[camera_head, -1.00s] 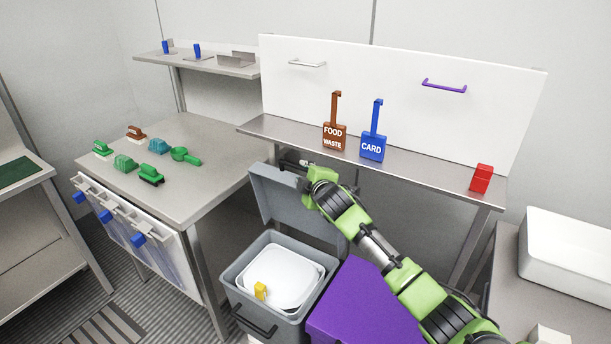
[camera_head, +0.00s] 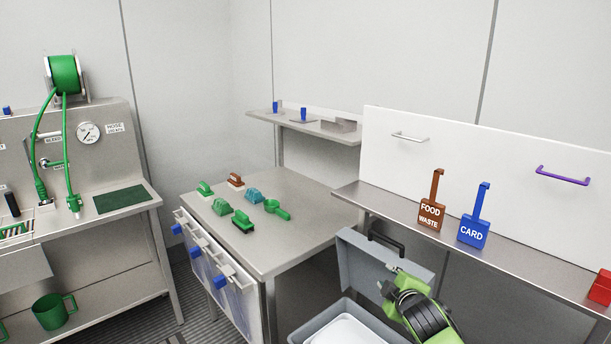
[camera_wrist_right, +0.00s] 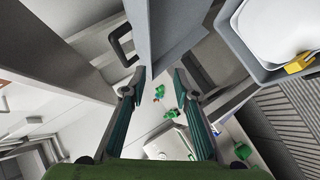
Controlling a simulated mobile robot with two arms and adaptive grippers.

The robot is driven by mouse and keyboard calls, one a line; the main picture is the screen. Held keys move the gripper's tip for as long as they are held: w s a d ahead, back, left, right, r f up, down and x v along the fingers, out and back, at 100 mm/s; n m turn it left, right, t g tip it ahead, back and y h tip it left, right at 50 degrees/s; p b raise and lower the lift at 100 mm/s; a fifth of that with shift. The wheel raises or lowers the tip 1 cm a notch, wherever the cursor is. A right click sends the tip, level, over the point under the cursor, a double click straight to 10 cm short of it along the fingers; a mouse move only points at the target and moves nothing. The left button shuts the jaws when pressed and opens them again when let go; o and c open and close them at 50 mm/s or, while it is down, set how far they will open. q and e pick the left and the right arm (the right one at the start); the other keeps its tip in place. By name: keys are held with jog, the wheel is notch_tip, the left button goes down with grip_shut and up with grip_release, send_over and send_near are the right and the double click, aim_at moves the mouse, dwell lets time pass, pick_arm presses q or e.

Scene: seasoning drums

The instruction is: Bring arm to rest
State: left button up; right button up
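My right arm comes in at the bottom right of the head view. Its gripper (camera_head: 392,284) is in front of the raised grey bin lid (camera_head: 359,262), and its fingers are hard to make out there. In the right wrist view the two fingers (camera_wrist_right: 158,82) stand apart, with nothing held between them. The lid's edge (camera_wrist_right: 147,35) and black handle (camera_wrist_right: 118,45) lie just beyond the fingertips; contact cannot be told. My left gripper is not in view.
The open grey bin (camera_head: 318,326) is below the lid. A steel table (camera_head: 300,200) with green, blue and brown brushes and scoops stands left. A steel shelf (camera_head: 520,262) with brown and blue signs runs behind. A hose station (camera_head: 120,150) is far left.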

jog(key=s+a+f+m+g, duration=0.2)
jog(key=s+f, duration=0.3)
jog(key=s, duration=0.5)
jog(key=s+a+f+m+g, duration=0.2)
jog(key=s+f, duration=0.3)
jog(key=s, duration=0.5)
jog(key=s+a+f+m+g, duration=0.25)
jog(key=s+f, duration=0.25)
jog(key=s, duration=0.5)
jog(key=s+d+m+g, duration=0.2)
jog(key=s+m+g, duration=0.15)
jog(key=s, duration=1.25)
notch_tip(320, 180, down, 27)
jog(key=s+g, duration=0.1)
jog(key=s, duration=0.2)
jog(key=s+d+f+g, duration=0.1)
jog(key=s+d+f, duration=0.1)
jog(key=s+f, duration=1.3)
jog(key=shift+s+d+y, duration=0.25)
jog(key=shift+s+y, duration=0.05)
jog(key=shift+s, duration=0.35)
